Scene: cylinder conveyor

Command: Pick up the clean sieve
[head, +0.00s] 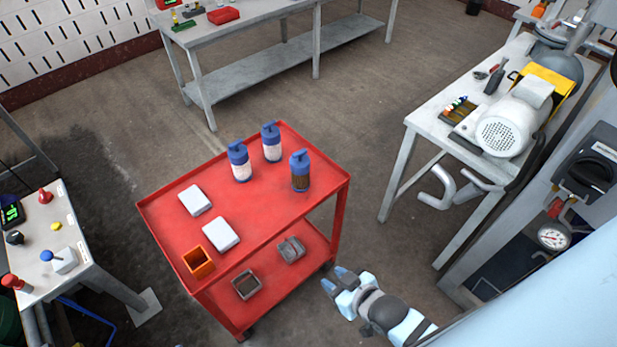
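Three capped cylinders, apparently the sieves, stand upright on the top shelf of a red cart (175,238). Two have pale, clean-looking bodies under blue caps: the left pale cylinder (240,166) and the back pale cylinder (272,147). The third, a dark brown-filled cylinder (300,175), stands nearest the cart's right edge. My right gripper (334,279) is at the lower middle, off the cart's right side and apart from the cylinders. Its blue fingertips are spread with nothing between them. My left gripper is not in view.
Two white boxes (221,234) and an orange open box (198,262) occupy the cart's left half. Grey items (246,285) lie on its lower shelf. A workbench (425,125) with a white motor (515,122) stands right. Another table (75,275) is left.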

